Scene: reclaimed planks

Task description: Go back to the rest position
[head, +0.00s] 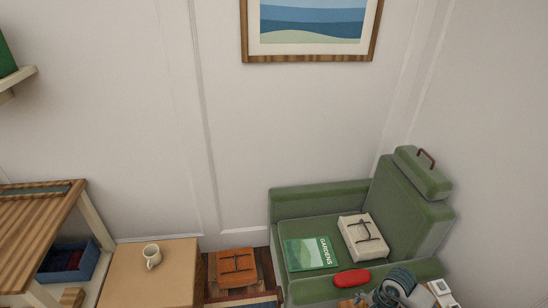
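Neither of my grippers shows in the head view, and no part of my arms can be made out with certainty. The task names no object. The view looks down into a room corner with a green armchair (318,199) at the right.
A tan box-like table (140,280) bears a cream mug (152,256). At the left stand a wooden table (35,225) and a blue bin (75,270). An orange item (236,265) sits low between. A dark coiled item (396,284) is partly cut off at the bottom.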

